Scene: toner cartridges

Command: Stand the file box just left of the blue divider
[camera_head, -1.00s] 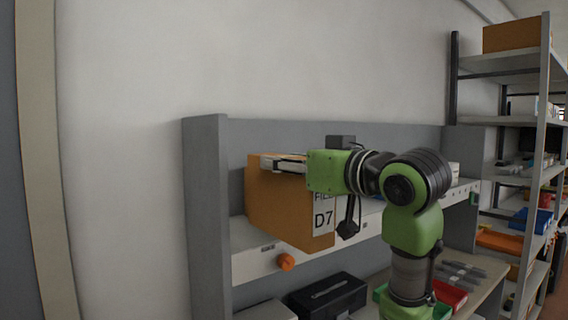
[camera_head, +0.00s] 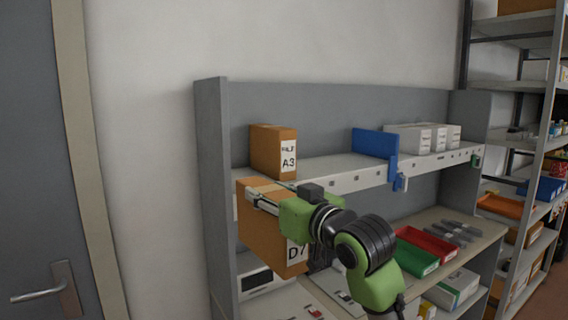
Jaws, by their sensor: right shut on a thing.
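An orange-brown file box labelled D7 (camera_head: 265,232) is held upright in my right gripper (camera_head: 265,196), whose fingers are shut on its upper part. The box hangs in front of the shelf unit, below the upper shelf's front edge, and my arm partly covers its label. A blue divider (camera_head: 375,144) stands on the upper shelf (camera_head: 335,167). Another file box labelled A3 (camera_head: 272,150) stands at that shelf's left end. A bare stretch of shelf lies between it and the divider. My left gripper is not in view.
White boxes (camera_head: 422,138) stand right of the divider. A blue clip-like part (camera_head: 398,181) hangs on the shelf's front edge. Red (camera_head: 427,244) and green (camera_head: 414,259) trays lie on the lower surface. A grey side panel (camera_head: 212,180) bounds the unit at left.

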